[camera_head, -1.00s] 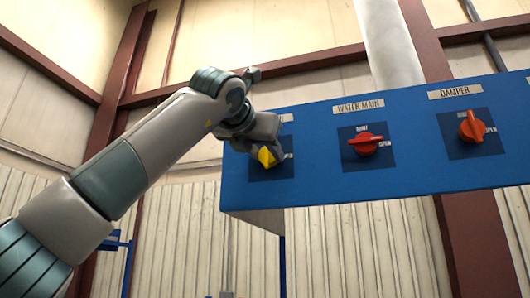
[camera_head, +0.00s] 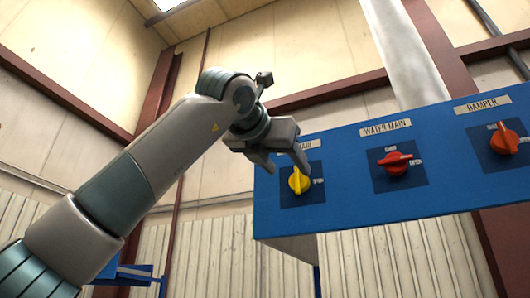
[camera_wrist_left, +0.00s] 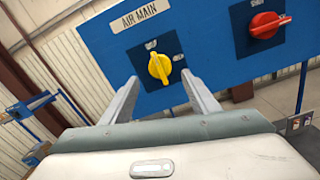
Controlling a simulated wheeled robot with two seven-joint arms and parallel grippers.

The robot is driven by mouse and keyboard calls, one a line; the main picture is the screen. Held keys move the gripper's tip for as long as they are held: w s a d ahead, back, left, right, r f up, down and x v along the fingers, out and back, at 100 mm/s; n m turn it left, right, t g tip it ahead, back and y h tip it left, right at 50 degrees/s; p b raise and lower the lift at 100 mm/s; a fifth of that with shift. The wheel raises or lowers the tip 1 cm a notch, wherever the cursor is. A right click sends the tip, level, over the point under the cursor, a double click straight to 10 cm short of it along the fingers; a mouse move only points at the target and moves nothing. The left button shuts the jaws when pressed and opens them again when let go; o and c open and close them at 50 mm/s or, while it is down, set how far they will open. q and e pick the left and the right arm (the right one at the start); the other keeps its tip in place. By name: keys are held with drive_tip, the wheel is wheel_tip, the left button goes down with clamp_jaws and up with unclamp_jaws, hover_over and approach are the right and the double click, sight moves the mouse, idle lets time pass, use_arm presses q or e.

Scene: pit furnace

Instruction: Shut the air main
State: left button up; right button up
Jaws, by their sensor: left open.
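The yellow air main knob (camera_head: 299,181) sits on a dark square plate at the left end of the blue panel (camera_head: 345,215). In the left wrist view the yellow knob (camera_wrist_left: 160,67) shows under the AIR MAIN label (camera_wrist_left: 139,16), with its long grip roughly upright in the panel's frame. My left gripper (camera_head: 287,170) is open in front of the knob. In the left wrist view its two fingers (camera_wrist_left: 160,86) stand either side of the knob's lower end, apart from it. Whether the fingertips reach the knob's depth I cannot tell. My right gripper is not in view.
The red water main knob (camera_head: 396,163) and the red damper knob (camera_head: 504,138) sit to the right on the same panel. A pale pipe (camera_head: 405,50) rises behind the panel. Brown steel columns and a corrugated wall stand behind.

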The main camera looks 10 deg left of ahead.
use_arm(q)
drive_tip(key=b+v, duration=0.2)
drive_tip(key=v, duration=0.8)
drive_tip(key=shift+s+b, duration=0.25)
drive_tip(key=shift+b, duration=0.05)
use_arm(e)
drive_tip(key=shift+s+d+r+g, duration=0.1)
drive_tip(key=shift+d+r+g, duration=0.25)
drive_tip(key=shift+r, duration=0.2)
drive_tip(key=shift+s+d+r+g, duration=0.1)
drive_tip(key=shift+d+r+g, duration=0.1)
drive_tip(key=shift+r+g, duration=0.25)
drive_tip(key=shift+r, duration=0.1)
